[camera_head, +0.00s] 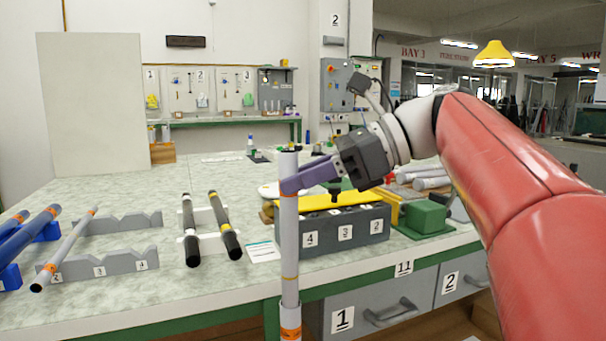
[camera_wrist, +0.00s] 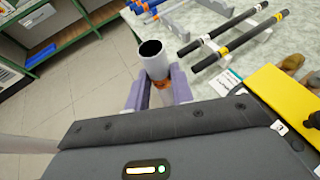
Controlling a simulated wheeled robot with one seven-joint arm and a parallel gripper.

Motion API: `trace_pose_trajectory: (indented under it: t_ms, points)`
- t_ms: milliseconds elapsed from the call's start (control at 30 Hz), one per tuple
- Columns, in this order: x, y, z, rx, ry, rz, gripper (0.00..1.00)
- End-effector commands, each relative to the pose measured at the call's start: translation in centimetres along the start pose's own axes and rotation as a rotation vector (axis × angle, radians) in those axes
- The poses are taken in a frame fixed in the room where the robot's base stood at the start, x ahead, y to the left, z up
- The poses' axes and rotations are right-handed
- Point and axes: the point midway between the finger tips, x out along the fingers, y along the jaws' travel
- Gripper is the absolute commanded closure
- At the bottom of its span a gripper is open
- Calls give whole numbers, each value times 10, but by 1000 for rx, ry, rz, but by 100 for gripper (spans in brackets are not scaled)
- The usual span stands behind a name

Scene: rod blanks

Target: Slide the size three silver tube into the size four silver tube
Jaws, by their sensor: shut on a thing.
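My gripper (camera_head: 290,185) is shut on a silver tube (camera_head: 289,230), held upright near its top. In the wrist view, the held tube (camera_wrist: 152,58) shows its dark open upper end, with an orange band between the jaws. Directly below, a wider silver tube with an orange band (camera_head: 291,320) stands upright in line with it at the bench's front edge. The held tube's lower end meets this tube's top; I cannot tell whether it is inside. The lower tube's base is out of frame. No size number is readable on either tube.
A grey notched rack (camera_head: 110,265) marked 3 and 4 has those notches empty; another silver tube (camera_head: 65,250) lies to their left. Blue tubes (camera_head: 28,232) lie further left. Two black rods (camera_head: 225,225) lie mid-bench. A grey block marked 4, 3, 2 (camera_head: 335,248) stands right, close to the held tube.

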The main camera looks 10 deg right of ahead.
Motion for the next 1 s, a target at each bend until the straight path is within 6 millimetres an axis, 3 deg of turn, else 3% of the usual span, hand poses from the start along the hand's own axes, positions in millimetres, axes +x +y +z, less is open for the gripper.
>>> trace_pose_trajectory:
  t_ms: [1000]
  points:
    - [10,0,-24,0,0,0,90]
